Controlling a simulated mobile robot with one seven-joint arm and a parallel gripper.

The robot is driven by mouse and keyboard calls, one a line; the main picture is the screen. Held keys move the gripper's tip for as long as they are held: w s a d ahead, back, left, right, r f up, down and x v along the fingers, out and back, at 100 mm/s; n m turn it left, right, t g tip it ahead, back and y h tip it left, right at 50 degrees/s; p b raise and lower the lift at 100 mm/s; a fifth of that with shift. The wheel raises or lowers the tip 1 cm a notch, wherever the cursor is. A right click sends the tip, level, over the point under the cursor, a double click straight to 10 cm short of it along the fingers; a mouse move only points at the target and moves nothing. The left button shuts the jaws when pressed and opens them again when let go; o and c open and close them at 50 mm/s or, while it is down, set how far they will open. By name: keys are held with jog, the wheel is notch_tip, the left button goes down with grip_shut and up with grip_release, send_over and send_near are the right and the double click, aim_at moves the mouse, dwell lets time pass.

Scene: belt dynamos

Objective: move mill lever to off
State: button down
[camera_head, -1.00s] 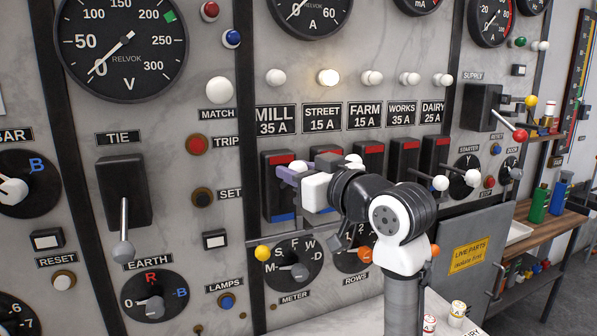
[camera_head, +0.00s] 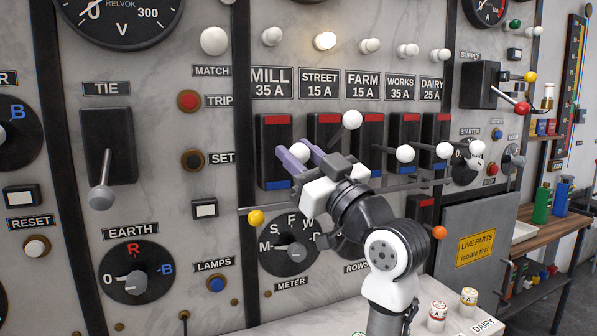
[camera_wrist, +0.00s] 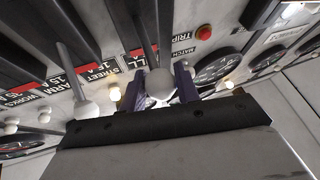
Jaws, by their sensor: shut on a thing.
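The mill switch (camera_head: 267,145) is a tall black housing, red at the top and blue at the bottom, below the MILL 35 A label. My gripper (camera_head: 290,152) has its purple fingers in front of this housing, around its middle height. In the wrist view, the white ball of the mill lever (camera_wrist: 160,84) sits between the two fingers, which are shut on it. The lever's grey rod runs from the ball to the housing.
The street lever's ball (camera_head: 352,119) stands higher, close to my gripper's right. The farm ball (camera_head: 405,153), works ball (camera_head: 445,150) and dairy ball (camera_head: 476,147) hang lower. The street lamp (camera_head: 325,41) is lit.

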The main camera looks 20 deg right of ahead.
jog(key=shift+f+b, duration=0.75)
jog(key=shift+f, duration=0.05)
jog(key=c, duration=1.1)
grip_release()
jog(key=shift+o, duration=0.2)
jog(key=shift+s, duration=0.15)
jog(key=b+v, duration=0.4)
jog(key=v, duration=0.9)
jog(key=shift+s+f, duration=0.2)
jog(key=shift+s, duration=0.05)
jog(key=shift+d, duration=0.2)
